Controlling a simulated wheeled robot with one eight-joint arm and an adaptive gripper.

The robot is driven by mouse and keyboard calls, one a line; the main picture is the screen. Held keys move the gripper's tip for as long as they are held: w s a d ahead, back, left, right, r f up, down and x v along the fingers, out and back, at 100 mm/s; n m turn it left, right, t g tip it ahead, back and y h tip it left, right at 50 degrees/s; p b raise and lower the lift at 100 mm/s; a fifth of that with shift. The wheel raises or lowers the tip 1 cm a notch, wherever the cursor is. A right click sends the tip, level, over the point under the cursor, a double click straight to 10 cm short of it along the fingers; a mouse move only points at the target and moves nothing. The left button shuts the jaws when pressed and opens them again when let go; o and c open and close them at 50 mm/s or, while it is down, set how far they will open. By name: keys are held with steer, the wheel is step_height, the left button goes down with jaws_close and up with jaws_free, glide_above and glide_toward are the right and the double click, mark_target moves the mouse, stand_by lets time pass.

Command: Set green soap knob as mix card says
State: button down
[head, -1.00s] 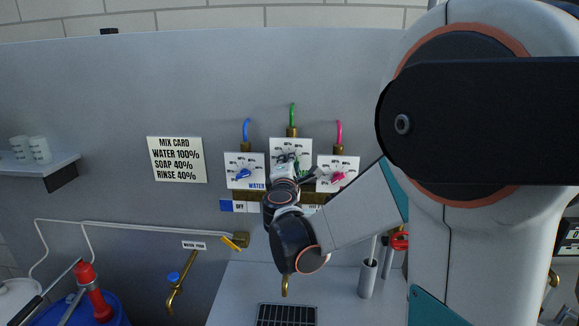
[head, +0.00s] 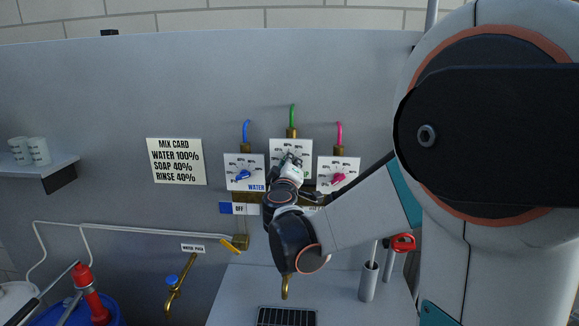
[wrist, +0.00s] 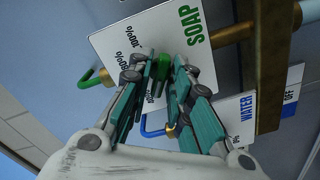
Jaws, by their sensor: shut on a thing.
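The mix card (head: 177,160) on the wall reads water 100%, soap 40%, rinse 40%. The white soap panel (head: 284,146) hangs between the blue and pink knob panels, under a green hose. It also shows in the wrist view (wrist: 112,42), with the word SOAP and percent marks around its dial. The green soap knob (wrist: 163,69) sits between my fingertips in the wrist view. My gripper (wrist: 160,64) is shut on it. In the head view my gripper (head: 291,161) is at the soap panel and hides the knob, so its pointed setting cannot be read.
The blue water knob (head: 243,174) is just left and the pink knob (head: 338,178) just right of my gripper. A brass pipe and an OFF label (head: 239,208) lie below the panels.

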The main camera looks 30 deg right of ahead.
steer(key=shift+m, duration=0.6)
steer(key=c, duration=1.7)
jaws_free()
steer(key=v, duration=1.2)
steer(key=shift+s+f, duration=0.1)
